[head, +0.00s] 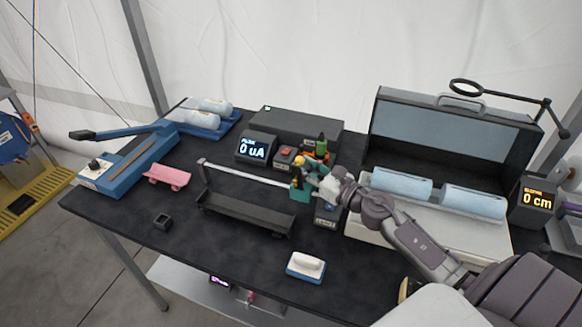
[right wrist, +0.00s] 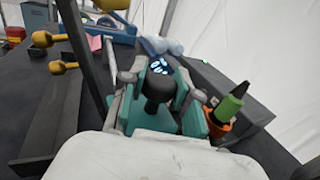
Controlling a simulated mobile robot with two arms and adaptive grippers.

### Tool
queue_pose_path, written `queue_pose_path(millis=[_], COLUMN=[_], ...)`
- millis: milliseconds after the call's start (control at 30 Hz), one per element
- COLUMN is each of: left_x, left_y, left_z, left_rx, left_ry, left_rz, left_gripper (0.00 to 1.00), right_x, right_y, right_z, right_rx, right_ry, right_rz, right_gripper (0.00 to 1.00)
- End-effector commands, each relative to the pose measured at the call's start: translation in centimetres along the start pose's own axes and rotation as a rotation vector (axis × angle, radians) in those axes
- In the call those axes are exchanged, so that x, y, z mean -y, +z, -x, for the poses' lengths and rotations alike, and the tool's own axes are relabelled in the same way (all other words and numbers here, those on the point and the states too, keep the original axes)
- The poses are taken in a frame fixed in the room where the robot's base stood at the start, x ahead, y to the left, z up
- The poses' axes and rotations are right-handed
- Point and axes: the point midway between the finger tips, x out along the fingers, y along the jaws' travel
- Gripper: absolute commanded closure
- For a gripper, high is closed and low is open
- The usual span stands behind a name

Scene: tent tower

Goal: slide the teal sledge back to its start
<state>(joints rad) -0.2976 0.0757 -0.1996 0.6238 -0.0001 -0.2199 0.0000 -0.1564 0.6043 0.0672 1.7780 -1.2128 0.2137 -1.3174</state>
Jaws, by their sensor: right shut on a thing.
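The teal sledge (head: 299,191) is at the right end of a pale rail (head: 240,171) above a long dark trough (head: 245,214) in the head view. My right gripper (head: 325,183) reaches it from the right. In the right wrist view, my right gripper (right wrist: 163,84) is shut on the sledge, with its fingers either side of a black knob (right wrist: 158,90). Teal parts of the sledge (right wrist: 150,119) show below the knob. The gripper hides part of the sledge in the head view. My left gripper is not in view.
An orange pot with a green-and-black tool (right wrist: 230,104) stands close to the sledge. A display (head: 255,148) reads 0 uA behind the rail. A pink cart (head: 167,176), a small black box (head: 161,221) and a white-topped blue block (head: 306,266) surround the trough. The front-left table is mostly clear.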

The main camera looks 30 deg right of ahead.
Motion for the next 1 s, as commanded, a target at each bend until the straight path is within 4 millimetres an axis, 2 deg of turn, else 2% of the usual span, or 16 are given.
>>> queue_pose_path(millis=[167, 533, 567, 600, 867, 1000], left_x=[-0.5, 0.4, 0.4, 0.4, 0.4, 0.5], left_y=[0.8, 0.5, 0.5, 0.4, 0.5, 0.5], left_z=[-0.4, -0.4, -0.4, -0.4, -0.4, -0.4], left_rx=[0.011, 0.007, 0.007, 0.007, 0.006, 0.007], left_ry=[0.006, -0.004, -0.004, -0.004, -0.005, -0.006], left_rz=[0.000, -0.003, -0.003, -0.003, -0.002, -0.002], left_gripper=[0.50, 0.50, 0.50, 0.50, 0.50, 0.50], right_x=[0.2, 0.3, 0.3, 0.3, 0.3, 0.2], right_y=[-0.2, -0.2, -0.2, -0.2, 0.0, -0.1], right_z=[0.6, 0.7, 0.7, 0.7, 0.7, 1.3], right_rx=[-0.002, -0.003, -0.004, -0.003, 0.000, -0.001], right_ry=[0.001, 0.000, 0.000, 0.000, 0.000, 0.000], right_rz=[-0.004, -0.002, -0.002, -0.002, -0.002, -0.004], right_gripper=[1.00, 1.00, 0.66, 0.59, 0.59, 0.59])
